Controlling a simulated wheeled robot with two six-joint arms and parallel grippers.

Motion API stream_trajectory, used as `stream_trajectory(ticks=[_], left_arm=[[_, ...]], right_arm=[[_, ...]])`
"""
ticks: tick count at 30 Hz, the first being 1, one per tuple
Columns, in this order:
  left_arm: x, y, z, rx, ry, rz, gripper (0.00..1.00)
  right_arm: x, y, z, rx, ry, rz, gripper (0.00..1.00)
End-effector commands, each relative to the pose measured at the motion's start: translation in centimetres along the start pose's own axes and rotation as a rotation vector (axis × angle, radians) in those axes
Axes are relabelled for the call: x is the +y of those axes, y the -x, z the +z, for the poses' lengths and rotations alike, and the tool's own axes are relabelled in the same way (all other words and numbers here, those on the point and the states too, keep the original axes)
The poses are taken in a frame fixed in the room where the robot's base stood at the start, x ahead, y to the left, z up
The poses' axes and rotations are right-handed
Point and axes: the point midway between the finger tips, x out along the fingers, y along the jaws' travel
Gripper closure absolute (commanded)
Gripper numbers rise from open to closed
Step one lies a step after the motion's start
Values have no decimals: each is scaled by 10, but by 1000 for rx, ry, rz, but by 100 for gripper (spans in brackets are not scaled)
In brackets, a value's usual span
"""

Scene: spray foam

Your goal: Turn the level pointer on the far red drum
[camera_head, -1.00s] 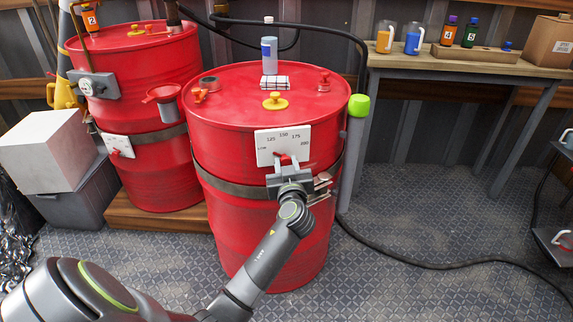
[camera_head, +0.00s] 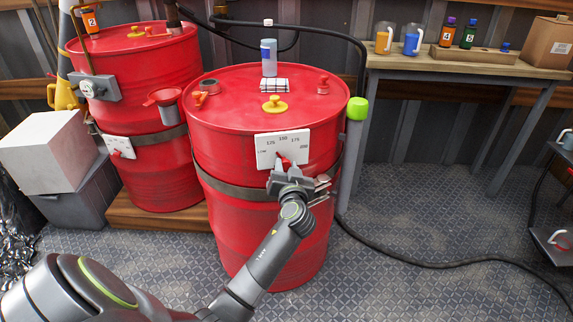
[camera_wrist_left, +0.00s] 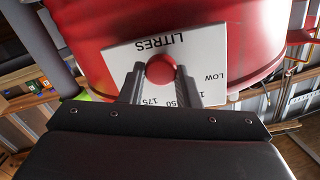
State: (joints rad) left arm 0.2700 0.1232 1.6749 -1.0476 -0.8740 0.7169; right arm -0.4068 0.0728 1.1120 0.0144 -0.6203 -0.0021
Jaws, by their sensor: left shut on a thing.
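My left gripper (camera_head: 284,176) is shut on the red pointer (camera_wrist_left: 160,70) of the white level plate (camera_head: 268,151) on the nearer red drum (camera_head: 240,235). In the left wrist view the two fingers hold the pointer's round red knob from both sides, and the plate (camera_wrist_left: 208,65) shows upside down with LITRES, LOW and part of the scale. In the head view the pointer's tip shows just above the fingers, low on the plate. The other red drum (camera_head: 150,170) stands farther back at the left, with its own white plate (camera_head: 113,142) and red pointer (camera_head: 116,153), untouched. My right gripper is not in view.
A green-capped grey post (camera_head: 356,130) stands close to the nearer drum's right side. A black hose (camera_head: 440,265) runs along the floor. Boxes (camera_head: 45,150) stand at the left. A workbench (camera_head: 460,74) stands behind at the right, with open floor in front.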

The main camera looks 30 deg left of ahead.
Motion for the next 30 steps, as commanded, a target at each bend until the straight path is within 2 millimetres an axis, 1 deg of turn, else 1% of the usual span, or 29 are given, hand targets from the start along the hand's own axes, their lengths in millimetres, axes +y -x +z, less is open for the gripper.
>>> stream_trajectory(ticks=[1, 7, 18, 24, 30], left_arm=[[-1, 0, -3, -4, -44, -1, 94], [0, 0, -4, -21, -230, -3, 94], [1, 0, -3, -44, -494, -6, 94], [2, -1, -2, -52, -571, -7, 94], [2, -1, -2, -54, -605, -8, 94]], right_arm=[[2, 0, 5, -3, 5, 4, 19], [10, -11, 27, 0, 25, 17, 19], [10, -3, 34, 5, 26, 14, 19], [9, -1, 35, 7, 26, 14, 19], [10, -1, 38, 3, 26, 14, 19]])
